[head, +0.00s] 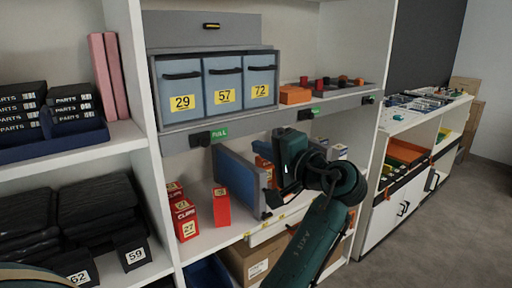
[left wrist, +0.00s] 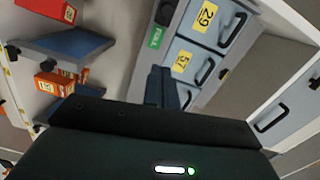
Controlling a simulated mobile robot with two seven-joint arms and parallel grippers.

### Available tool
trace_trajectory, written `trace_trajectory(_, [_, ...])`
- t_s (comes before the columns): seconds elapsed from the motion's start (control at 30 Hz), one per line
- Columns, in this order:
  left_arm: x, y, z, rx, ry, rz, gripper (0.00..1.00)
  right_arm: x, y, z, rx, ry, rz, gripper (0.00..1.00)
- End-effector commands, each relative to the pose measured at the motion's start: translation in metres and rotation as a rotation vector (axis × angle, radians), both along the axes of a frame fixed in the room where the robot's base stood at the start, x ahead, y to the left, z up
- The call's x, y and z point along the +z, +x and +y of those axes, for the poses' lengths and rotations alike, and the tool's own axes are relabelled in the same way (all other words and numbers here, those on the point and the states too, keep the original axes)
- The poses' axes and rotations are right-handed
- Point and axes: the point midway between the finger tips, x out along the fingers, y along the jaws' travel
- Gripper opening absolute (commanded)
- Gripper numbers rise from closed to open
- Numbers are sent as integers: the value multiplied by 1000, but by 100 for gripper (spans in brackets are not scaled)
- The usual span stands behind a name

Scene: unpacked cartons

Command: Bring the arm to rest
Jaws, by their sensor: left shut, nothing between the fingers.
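My left arm (head: 318,232) rises from the bottom of the head view, with its elbow-like bend at the right of the gripper. My left gripper (head: 290,152) is raised in front of the shelf unit, below the drawers and beside a tilted blue panel (head: 240,182). In the left wrist view its fingers (left wrist: 162,84) are together with nothing between them, in front of the shelf with the numbered drawers. In the head view its fingertips are hard to make out. My right gripper is not in view.
Blue drawers (head: 223,86) marked 29, 57 and 72 sit above a grey ledge (head: 215,133) with green tags. Red clip boxes (head: 221,206) stand left of the panel. A cardboard carton (head: 255,262) is below. A white counter (head: 425,112) with trays is at right; open floor (head: 440,225) lies before it.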

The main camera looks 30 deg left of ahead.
Motion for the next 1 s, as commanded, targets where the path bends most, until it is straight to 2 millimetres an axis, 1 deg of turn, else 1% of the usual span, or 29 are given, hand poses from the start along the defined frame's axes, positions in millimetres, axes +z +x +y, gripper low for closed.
trace_trajectory(0.47, [-1,0,0,-1,0,1,0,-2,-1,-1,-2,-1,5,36])
trace_trajectory(0.57, [-12,5,1,-39,-6,15,0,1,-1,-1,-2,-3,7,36])
trace_trajectory(0.67, [-45,17,0,-154,-32,42,0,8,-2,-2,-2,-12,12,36])
trace_trajectory(0.77, [-102,25,-9,-339,-112,71,0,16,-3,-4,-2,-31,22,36])
trace_trajectory(0.8, [-127,24,-15,-420,-160,77,0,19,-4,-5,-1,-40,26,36])
trace_trajectory(0.87, [-165,17,-26,-533,-253,79,0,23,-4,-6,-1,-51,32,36])
trace_trajectory(0.9, [-189,8,-35,-602,-326,76,0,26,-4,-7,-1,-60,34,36])
trace_trajectory(0.97, [-222,-10,-50,-693,-446,67,0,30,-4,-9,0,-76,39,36])
trace_trajectory(1.0, [-241,-25,-60,-744,-534,57,0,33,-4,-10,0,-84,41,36])
